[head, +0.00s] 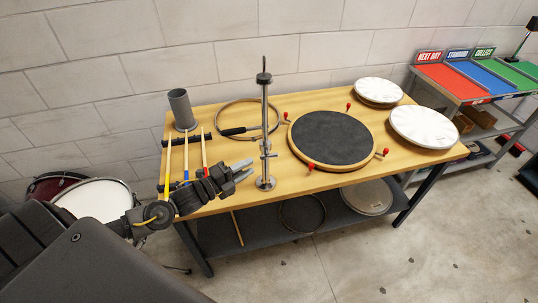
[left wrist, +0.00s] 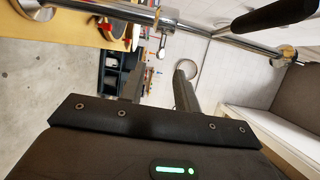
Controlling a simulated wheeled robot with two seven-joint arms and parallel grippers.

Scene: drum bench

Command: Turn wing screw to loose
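A chrome stand (head: 264,112) rises upright from a round base at the front of the wooden bench. A small wing screw (head: 266,147) sits on a collar low on its pole. In the left wrist view the pole crosses the top of the picture, and the wing screw (left wrist: 162,43) hangs from it just beyond my fingers. My left gripper (head: 247,170) is open and empty, just left of the pole and slightly below the wing screw. Its two fingers stand apart in the left wrist view (left wrist: 159,78). It does not touch the screw. My right gripper is out of view.
Drumsticks on a rack (head: 187,140) and a grey cup (head: 182,110) lie left of the stand. A hoop (head: 247,101) lies behind it. A dark round pad (head: 332,138) with red knobs lies to the right, with white drumheads (head: 424,127) beyond.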

